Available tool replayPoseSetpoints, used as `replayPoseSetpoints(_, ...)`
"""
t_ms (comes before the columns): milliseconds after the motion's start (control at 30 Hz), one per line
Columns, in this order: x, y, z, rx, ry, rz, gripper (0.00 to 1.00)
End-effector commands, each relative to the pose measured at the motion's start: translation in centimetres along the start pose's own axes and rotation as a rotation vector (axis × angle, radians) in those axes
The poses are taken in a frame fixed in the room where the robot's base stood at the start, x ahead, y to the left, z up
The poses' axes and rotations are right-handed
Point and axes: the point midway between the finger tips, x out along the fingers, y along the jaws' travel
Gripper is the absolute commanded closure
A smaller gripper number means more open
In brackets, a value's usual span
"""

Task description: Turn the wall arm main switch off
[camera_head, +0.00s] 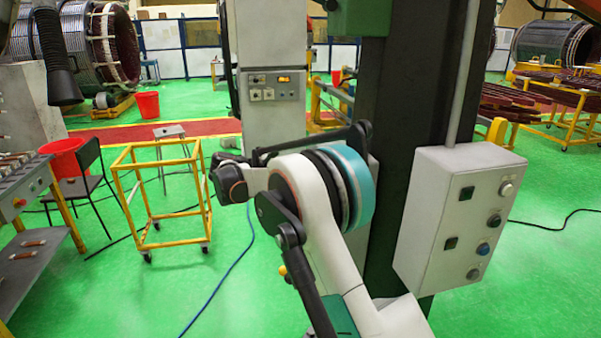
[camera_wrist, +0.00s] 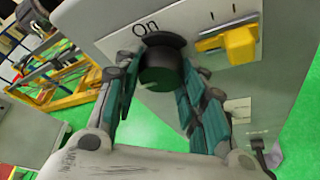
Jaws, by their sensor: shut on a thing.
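In the wrist view a black round switch knob (camera_wrist: 158,66) stands out from a light grey panel (camera_wrist: 105,20). The word "On" is printed beside it. My gripper (camera_wrist: 161,82) is shut on this knob, with one teal-padded finger on each side. The fingers hide part of its sides, and I cannot clearly read its turned position. A yellow-orange switch handle (camera_wrist: 240,45) sits on the same panel, right of the knob and apart from my fingers. In the head view my own arm hides the fingertips and the knob.
In the head view a grey control box (camera_head: 428,215) with several knobs hangs on the dark column (camera_head: 405,90), right of my arm. A yellow wheeled frame (camera_head: 160,165) and a black chair (camera_head: 88,185) stand left. Green floor between is mostly open, with a blue cable (camera_head: 232,265).

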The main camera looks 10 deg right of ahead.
Motion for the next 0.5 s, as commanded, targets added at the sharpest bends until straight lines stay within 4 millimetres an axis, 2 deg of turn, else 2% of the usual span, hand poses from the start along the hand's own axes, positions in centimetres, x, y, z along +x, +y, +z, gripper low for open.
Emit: replayPoseSetpoints(500, 0.02, -0.06, -0.03, -0.038, 0.0, -0.017, 0.86)
